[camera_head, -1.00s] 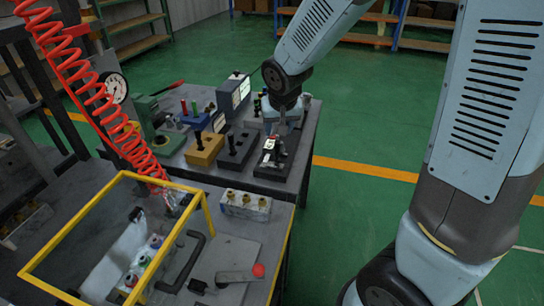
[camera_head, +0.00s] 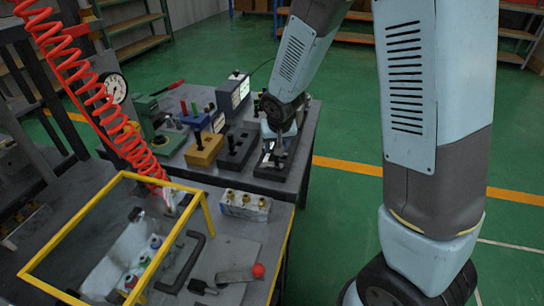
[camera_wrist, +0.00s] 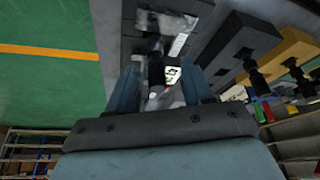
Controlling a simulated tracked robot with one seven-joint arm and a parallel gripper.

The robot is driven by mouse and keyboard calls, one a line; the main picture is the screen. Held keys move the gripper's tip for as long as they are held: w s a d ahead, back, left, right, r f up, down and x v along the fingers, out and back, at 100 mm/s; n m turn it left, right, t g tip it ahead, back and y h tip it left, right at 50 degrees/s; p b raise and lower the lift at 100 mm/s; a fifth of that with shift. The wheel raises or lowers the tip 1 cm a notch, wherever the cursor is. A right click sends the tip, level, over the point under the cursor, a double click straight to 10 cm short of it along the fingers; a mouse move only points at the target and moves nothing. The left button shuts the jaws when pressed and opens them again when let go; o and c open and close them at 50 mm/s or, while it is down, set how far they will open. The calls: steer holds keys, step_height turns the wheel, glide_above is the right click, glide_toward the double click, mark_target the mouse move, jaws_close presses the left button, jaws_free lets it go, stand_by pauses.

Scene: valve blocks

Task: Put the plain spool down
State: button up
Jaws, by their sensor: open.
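My gripper (camera_wrist: 160,88) is open, with its two blue-grey fingers apart on either side of a dark, narrow piece (camera_wrist: 156,68). This piece may be the plain spool, but I cannot tell for sure. It stands at a dark block (camera_wrist: 125,28) with metallic parts and a white label (camera_wrist: 173,74). In the head view my gripper (camera_head: 272,150) is low over this dark block (camera_head: 268,174) at the right end of the back table. The arm's end hides most of what is between the fingers there.
A black block (camera_head: 236,151) with a black knob and a yellow block (camera_head: 204,151) stand left of my gripper. A grey box with a screen (camera_head: 234,93) is behind. A yellow frame (camera_head: 68,228) and a block with brass fittings (camera_head: 246,205) are nearer. Green floor is free at right.

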steer(key=shift+x, duration=2.25)
steer(key=shift+d, duration=0.2)
steer(key=shift+c, duration=0.4)
jaws_close()
